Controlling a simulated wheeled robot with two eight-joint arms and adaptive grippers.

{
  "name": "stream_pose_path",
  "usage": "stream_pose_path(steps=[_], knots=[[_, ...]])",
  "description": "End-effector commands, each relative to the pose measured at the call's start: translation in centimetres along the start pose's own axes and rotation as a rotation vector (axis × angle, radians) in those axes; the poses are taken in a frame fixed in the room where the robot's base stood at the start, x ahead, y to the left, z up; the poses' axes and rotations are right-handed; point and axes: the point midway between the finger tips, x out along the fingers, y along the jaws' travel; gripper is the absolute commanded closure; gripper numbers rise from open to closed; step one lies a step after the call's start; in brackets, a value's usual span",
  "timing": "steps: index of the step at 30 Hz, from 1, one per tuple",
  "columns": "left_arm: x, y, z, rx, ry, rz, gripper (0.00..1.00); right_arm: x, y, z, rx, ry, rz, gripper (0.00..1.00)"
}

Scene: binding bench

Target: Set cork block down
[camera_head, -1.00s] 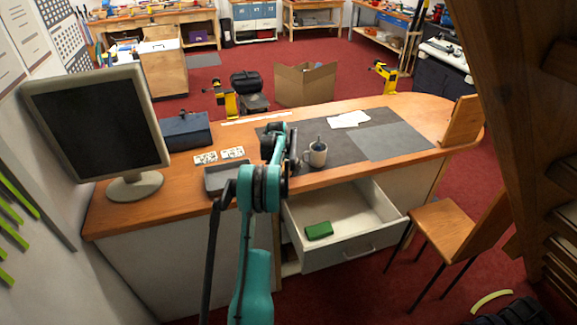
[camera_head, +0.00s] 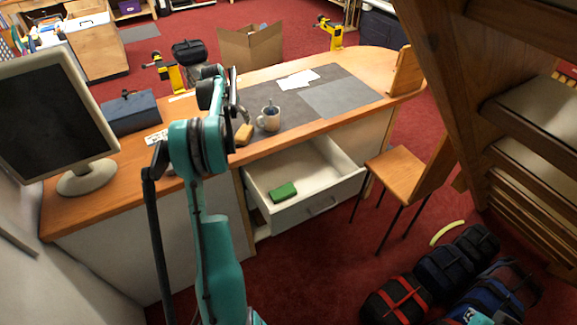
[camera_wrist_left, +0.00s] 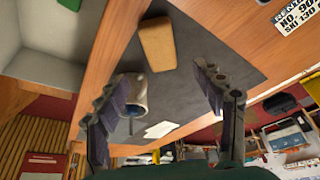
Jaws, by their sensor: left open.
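The cork block (camera_head: 244,134), a tan rounded block, lies on the desk by the front edge, left of the mug (camera_head: 270,118). In the left wrist view the cork block (camera_wrist_left: 158,44) rests on the dark mat (camera_wrist_left: 195,50), beside the wooden front strip, beyond the fingertips. My left gripper (camera_head: 232,100) is over the desk beside the block, partly hidden by its own arm. In the left wrist view my left gripper (camera_wrist_left: 162,90) has its fingers wide apart, with nothing held between them. The block is apart from both fingers. My right gripper is not in view.
An open drawer (camera_head: 320,165) with a green block (camera_head: 283,192) inside juts out below the desk front. A monitor (camera_head: 55,120) and blue box (camera_head: 130,113) stand at left. A chair (camera_head: 402,170) is at right. Grey mat (camera_head: 340,98) right of the mug is clear.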

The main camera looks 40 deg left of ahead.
Motion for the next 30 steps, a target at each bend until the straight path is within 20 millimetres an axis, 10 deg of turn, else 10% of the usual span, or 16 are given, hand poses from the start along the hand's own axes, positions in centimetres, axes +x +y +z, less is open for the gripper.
stream_pose_path(steps=[5, 14, 21, 30], knots=[[-2.4, 4.1, -0.5, 0.025, 0.008, 0.006, 0.32, 0.0, 0.0, 0.0, 0.000, 0.000, 0.000, 1.00], [-13.4, 22.7, 3.5, 0.132, 0.066, 0.036, 0.32, 0.0, 0.0, 0.0, 0.000, 0.000, 0.000, 1.00], [-20.0, 34.2, 13.8, 0.219, 0.126, 0.081, 0.32, 0.0, 0.0, 0.0, 0.000, 0.000, 0.000, 1.00], [-22.1, 41.0, 28.9, 0.314, 0.197, 0.159, 0.32, 0.0, 0.0, 0.0, 0.000, 0.000, 0.000, 1.00]])
